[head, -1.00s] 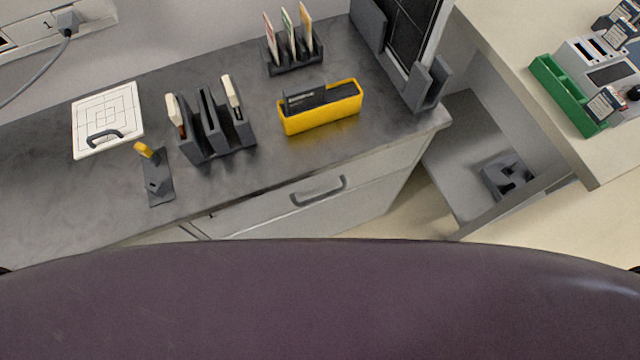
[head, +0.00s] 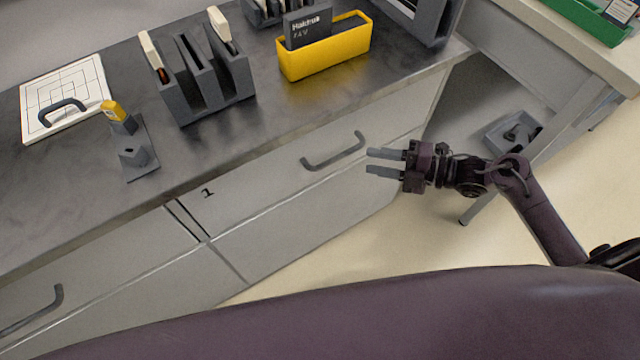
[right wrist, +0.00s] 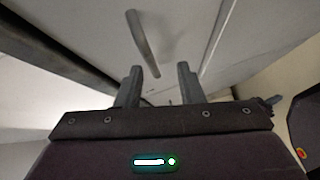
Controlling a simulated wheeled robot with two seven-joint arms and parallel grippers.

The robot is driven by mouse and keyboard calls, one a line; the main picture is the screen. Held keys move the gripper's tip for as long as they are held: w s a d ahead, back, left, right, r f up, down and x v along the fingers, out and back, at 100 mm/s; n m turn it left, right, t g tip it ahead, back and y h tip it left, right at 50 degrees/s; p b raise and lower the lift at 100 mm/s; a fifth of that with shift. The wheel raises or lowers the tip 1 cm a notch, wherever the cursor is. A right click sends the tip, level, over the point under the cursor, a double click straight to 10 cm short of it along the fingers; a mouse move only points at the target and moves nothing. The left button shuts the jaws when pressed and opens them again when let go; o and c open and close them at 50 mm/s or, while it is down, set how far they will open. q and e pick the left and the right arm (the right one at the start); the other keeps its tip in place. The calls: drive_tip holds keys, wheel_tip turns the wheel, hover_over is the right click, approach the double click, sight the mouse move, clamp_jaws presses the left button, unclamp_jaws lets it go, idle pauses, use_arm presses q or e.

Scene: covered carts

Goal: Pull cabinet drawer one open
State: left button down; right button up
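Drawer one (head: 262,180) is a grey front under the dark worktop, marked "1" near its upper left corner. It looks shut. Its grey bar handle (head: 335,152) sits near the right part of the front. My right gripper (head: 368,161) is open and empty, just right of the handle and apart from it in the head view. In the right wrist view the handle (right wrist: 143,42) shows beyond the two spread fingers (right wrist: 160,72), a little left of the middle between them. My left gripper is not in view.
On the worktop stand a yellow bin (head: 325,52), a grey slotted rack (head: 203,80), a small stand with a yellow top (head: 132,145) and a white board (head: 64,98). Another drawer handle (head: 35,312) is at lower left. A table (head: 560,50) stands at right.

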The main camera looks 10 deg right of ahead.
sight(340, 156)
drive_tip(key=a, duration=0.2)
drive_tip(key=w+a+n, duration=0.1)
drive_tip(key=a, duration=0.1)
drive_tip(key=w+a+n+g, duration=0.1)
drive_tip(key=a, duration=0.2)
drive_tip(key=shift+a+r+y, duration=0.1)
drive_tip(key=shift+r+y, duration=0.25)
drive_tip(key=shift+y, duration=0.05)
drive_tip(key=shift+w+a+f+p, duration=0.15)
drive_tip(key=shift+w+a+p, duration=0.15)
drive_tip(key=shift+a, duration=0.3)
clamp_jaws()
